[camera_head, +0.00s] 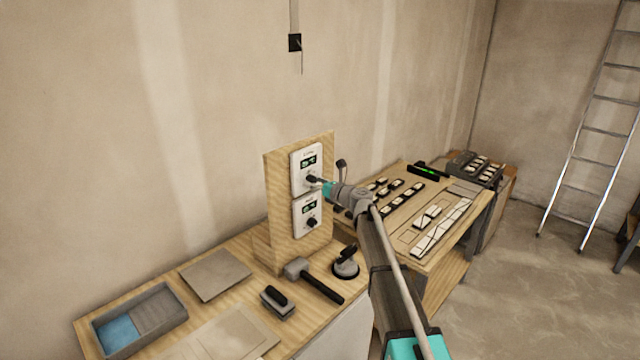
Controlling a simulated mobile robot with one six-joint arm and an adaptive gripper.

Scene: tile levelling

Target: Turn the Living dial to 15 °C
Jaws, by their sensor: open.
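Two white thermostat units are mounted one above the other on an upright wooden board (283,215). The lower unit (299,228) has a similar display and a dark dial (312,222). The labels and figures are too small to read, so I cannot tell which is Living. My gripper (316,181) is open, with its tip at the upper dial. It partly hides that dial, and I cannot tell whether it touches.
The bench below holds a mallet (318,284), a suction lifter (346,264), a float (278,302), a grey tile (216,275) and a tub (170,316). A tile-covered table (405,215) stands to the right. A ladder (597,130) leans on the right wall.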

